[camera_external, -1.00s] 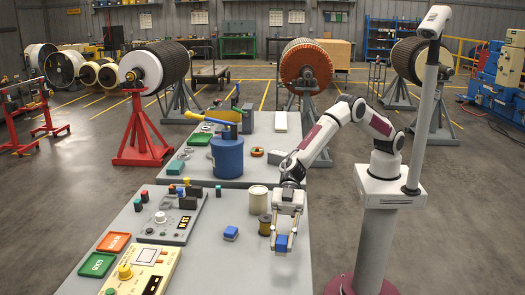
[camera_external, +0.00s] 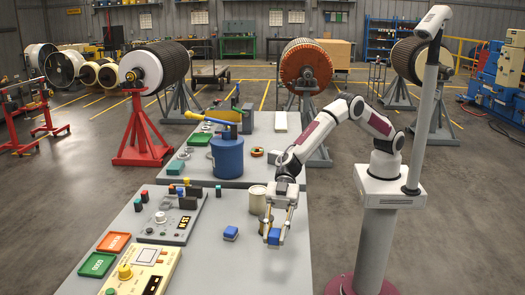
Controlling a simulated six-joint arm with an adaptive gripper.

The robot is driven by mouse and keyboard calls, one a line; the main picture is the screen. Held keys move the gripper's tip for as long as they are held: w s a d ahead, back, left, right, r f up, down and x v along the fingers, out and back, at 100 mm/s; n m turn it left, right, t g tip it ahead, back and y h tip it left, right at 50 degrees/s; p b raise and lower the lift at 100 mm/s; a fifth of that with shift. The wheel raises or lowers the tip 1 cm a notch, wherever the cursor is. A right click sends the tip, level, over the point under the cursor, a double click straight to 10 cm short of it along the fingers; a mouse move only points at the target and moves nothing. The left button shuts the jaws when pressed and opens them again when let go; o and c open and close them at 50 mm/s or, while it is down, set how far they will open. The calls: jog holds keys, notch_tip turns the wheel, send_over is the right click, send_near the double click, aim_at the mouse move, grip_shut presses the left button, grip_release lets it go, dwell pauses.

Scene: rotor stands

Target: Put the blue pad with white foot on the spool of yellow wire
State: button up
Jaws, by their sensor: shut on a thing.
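My gripper (camera_external: 274,238) is shut on a blue pad (camera_external: 274,236) near the right edge of the front bench. The held pad's underside and any white foot cannot be made out. A second blue pad (camera_external: 230,232) with a pale foot lies on the bench left of the spool.
A cream cylinder (camera_external: 257,200) stands behind the spool. A grey control box (camera_external: 172,218), a yellow-cream meter (camera_external: 145,270), and red (camera_external: 114,242) and green (camera_external: 97,264) trays fill the left side. A blue canister (camera_external: 227,156) stands farther back. The bench front right is clear.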

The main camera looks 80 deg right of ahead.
jog(key=w+d+r+m+t, duration=0.1)
jog(key=w+d+r, duration=0.2)
jog(key=w+d, duration=0.3)
jog(key=w+d+r, duration=0.2)
jog(key=w+d, duration=0.2)
jog(key=d, duration=0.4)
jog(key=s+d+n+g, duration=0.2)
jog(key=s+d, duration=0.4)
jog(key=shift+d+r+n+g, duration=0.25)
jog(key=shift+r+n+g, duration=0.05)
jog(key=shift+r+g, duration=0.15)
send_over(261, 218)
jog(key=s, duration=0.2)
jog(key=shift+w+d+f, duration=0.1)
jog(key=shift+f, duration=3.05)
jog(key=shift+f, duration=1.9)
